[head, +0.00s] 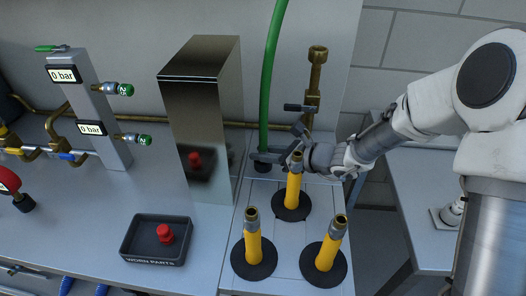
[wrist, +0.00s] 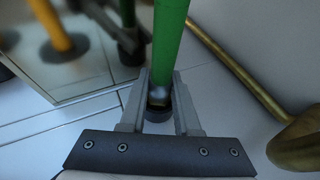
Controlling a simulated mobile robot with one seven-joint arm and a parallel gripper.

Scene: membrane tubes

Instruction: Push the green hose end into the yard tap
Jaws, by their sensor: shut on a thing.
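The green hose (head: 270,75) hangs down from the top edge in the head view, left of the brass yard tap (head: 315,75). The tap is an upright brass pipe with a wide top and a dark lever. My gripper (head: 268,157) is shut on the hose's lower end, low over the bench. In the wrist view the green hose (wrist: 170,45) runs between the fingers of my gripper (wrist: 160,88). A shiny metal band and a dark collar (wrist: 157,110) show at its end. The hose end is apart from the tap. Whether it touches the dark base below is unclear.
Three yellow posts (head: 254,243) with metal tips stand on black discs close by. A tall mirrored steel box (head: 200,110) stands left of the hose and reflects it. A brass pipe (wrist: 235,75) runs along the wall. A black worn-parts tray (head: 156,240) holds a red piece.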

